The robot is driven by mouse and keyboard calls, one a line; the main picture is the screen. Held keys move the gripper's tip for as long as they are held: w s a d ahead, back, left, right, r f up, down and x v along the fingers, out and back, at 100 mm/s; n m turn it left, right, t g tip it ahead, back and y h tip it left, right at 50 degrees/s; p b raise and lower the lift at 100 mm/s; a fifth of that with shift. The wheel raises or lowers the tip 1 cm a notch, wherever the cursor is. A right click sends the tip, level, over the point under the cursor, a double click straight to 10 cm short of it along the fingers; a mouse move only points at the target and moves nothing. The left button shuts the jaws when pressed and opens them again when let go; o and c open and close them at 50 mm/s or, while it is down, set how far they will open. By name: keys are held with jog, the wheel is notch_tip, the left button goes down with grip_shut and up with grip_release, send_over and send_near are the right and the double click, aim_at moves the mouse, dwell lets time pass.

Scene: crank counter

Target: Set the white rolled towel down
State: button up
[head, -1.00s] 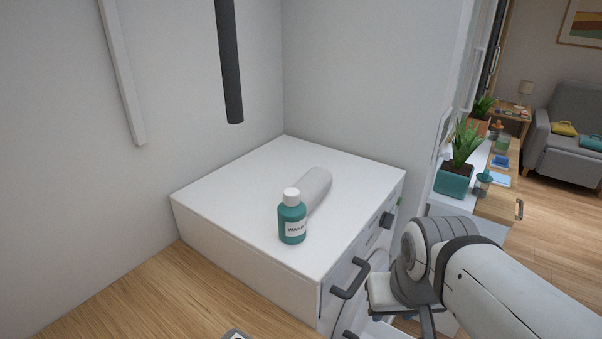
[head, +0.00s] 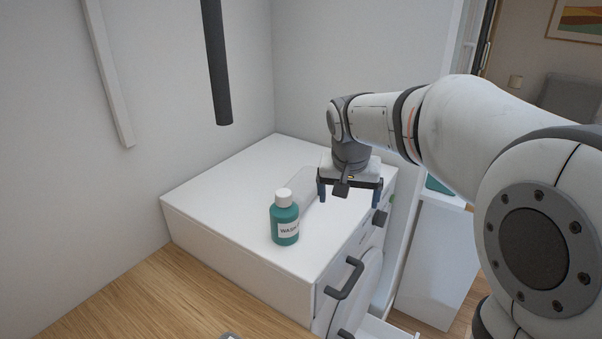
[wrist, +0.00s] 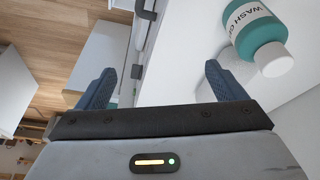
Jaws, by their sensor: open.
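The white rolled towel (head: 303,190) lies on the white washing-machine top (head: 232,180), just behind a teal bottle. Its far right end is partly hidden behind my gripper in the head view. My gripper (head: 349,196) is open and points down, with blue fingers spread apart, near the right front edge of the top. It is beside the towel's right end, and nothing shows between the fingers. In the wrist view the open fingers (wrist: 160,72) frame the machine's front edge and a strip of floor.
The teal wash bottle (head: 285,221) with a white cap stands upright close to the towel; it also shows in the wrist view (wrist: 257,35). A dark handle (head: 343,278) juts from the machine's front. A wooden counter (head: 170,300) is at front left. The top's left side is clear.

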aim_at(298, 181)
jog(key=shift+o, duration=0.9)
jog(key=w+a+f+m, duration=0.1)
jog(key=w+a, duration=0.3)
jog(key=w, duration=0.5)
jog(key=shift+f, duration=0.25)
jog(key=shift+m+t+h, duration=0.3)
jog(key=shift+m+h, duration=0.2)
jog(key=shift+m, duration=0.3)
jog(key=w+a+f, duration=0.1)
jog(key=w+a, duration=0.1)
jog(key=w, duration=0.1)
jog(key=w+a+f, duration=0.2)
jog(key=w, duration=0.2)
jog(key=w+a+f, duration=0.1)
jog(key=w+a, duration=0.2)
jog(key=shift+w+f, duration=0.15)
jog(key=shift+f, duration=0.25)
jog(key=shift+w+a+f, duration=0.15)
jog(key=shift+w+f, duration=0.05)
jog(key=p+x, duration=0.1)
jog(key=x, duration=0.2)
jog(key=p+x, duration=0.2)
jog(key=x, duration=0.2)
jog(key=shift+w+d+f, duration=0.15)
jog(key=shift+d+f, duration=0.05)
jog(key=shift+d, duration=0.05)
jog(key=shift+c, duration=0.3)
jog(key=c, duration=1.1)
jog(key=shift+c, duration=0.2)
